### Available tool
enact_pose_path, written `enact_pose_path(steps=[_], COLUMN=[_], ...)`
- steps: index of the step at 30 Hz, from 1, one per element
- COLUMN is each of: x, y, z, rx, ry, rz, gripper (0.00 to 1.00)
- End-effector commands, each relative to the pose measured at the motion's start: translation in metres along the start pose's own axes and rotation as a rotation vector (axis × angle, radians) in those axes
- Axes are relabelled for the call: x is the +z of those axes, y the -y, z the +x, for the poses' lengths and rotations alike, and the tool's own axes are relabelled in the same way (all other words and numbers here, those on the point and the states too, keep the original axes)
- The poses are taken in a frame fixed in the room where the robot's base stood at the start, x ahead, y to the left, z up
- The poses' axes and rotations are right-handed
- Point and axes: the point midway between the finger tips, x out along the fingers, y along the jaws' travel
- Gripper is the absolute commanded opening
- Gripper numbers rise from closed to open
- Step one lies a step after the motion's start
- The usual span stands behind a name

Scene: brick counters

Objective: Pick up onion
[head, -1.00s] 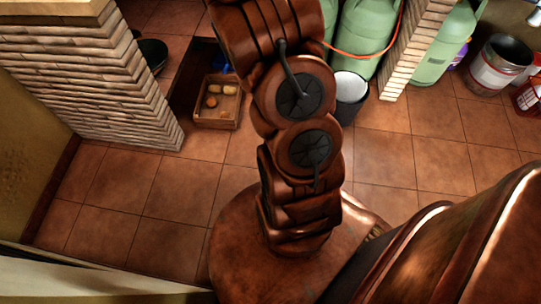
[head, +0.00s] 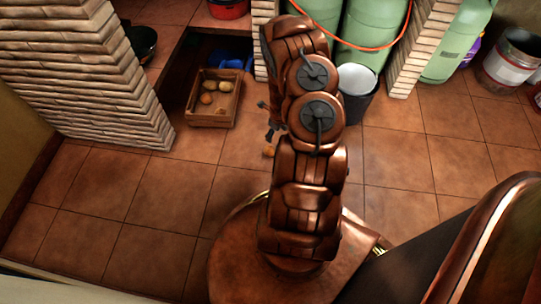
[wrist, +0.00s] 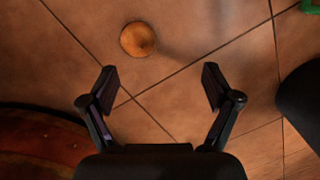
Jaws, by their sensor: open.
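The onion (wrist: 137,39), round and golden-brown, lies on the tiled floor in the upper middle of the wrist view. In the head view a small orange-brown piece of it (head: 268,151) shows beside my arm, with the rest hidden. My gripper (wrist: 160,78) is open and empty. Its fingers point toward the floor tiles, and the onion is apart from them, beyond the fingertips and a little left of centre. In the head view my gripper (head: 267,120) shows partly at the left side of my arm, near the onion.
A wooden crate (head: 208,121) with several round vegetables stands left of my arm. A white-topped bucket (head: 358,101) and green gas cylinders (head: 375,25) stand behind. A brick pillar (head: 85,75) is at left. Open tiled floor lies left and right of my base.

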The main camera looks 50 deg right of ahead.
Motion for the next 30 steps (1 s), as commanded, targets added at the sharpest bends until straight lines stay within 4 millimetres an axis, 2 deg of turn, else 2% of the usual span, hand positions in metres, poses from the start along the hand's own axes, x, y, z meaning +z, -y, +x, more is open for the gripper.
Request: enact_pose_path(steps=[1,3,9,20,30], x=[-0.005,-0.009,-0.012,-0.011,-0.01], y=[-0.007,-0.015,-0.024,-0.027,-0.037], z=[0.016,0.026,0.042,0.067,0.109], rx=[0.026,0.054,0.083,0.079,0.08], ry=[0.004,0.009,0.015,0.014,0.012], rz=[-0.03,-0.071,-0.113,-0.11,-0.11], gripper=[0.89,0.89,0.89,0.89,0.89])
